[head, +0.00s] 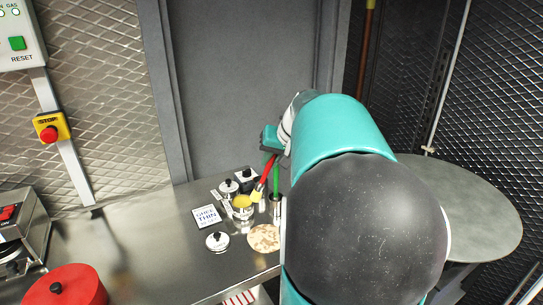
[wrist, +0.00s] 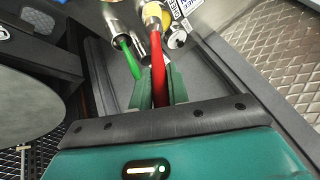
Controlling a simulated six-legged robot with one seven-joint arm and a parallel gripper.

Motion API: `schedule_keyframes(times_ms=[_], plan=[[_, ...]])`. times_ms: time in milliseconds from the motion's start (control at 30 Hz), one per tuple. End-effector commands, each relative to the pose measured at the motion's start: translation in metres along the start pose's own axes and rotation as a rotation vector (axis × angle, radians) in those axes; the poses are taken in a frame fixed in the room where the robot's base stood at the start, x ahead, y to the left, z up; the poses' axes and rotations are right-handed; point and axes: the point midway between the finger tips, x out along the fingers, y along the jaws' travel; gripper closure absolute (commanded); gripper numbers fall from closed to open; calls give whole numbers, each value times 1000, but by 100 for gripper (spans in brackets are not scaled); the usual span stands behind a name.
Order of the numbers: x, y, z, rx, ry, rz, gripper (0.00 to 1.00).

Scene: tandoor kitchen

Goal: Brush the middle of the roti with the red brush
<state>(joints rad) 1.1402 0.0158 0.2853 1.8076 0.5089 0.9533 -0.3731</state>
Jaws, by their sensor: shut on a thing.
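My gripper (wrist: 160,88) is shut on the handle of the red brush (wrist: 157,55) in the wrist view. In the head view the red brush (head: 265,175) slants down from my gripper toward the pot of yellow liquid (head: 241,205). Its pale head (head: 257,194) is beside or over the pot's right edge; I cannot tell whether it touches. The roti (head: 264,238) lies on the steel counter in front of the pot, round and browned, its right side partly hidden by my arm.
A green-handled tool (head: 276,177) stands in a metal holder (head: 277,208) right of the brush. Black-knobbed lids (head: 217,240), a white card (head: 206,216) and a red lidded container (head: 64,287) are on the counter (head: 160,245). A round grey surface (head: 470,205) is at the right.

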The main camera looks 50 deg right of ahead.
Motion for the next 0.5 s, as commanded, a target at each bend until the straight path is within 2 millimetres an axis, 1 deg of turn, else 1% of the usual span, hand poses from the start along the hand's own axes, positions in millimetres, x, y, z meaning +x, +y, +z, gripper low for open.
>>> schedule_keyframes(times_ms=[167, 500], plan=[[5, 3, 6, 0, 2, 0, 100], [34, 15, 21, 1, 0, 0, 100]])
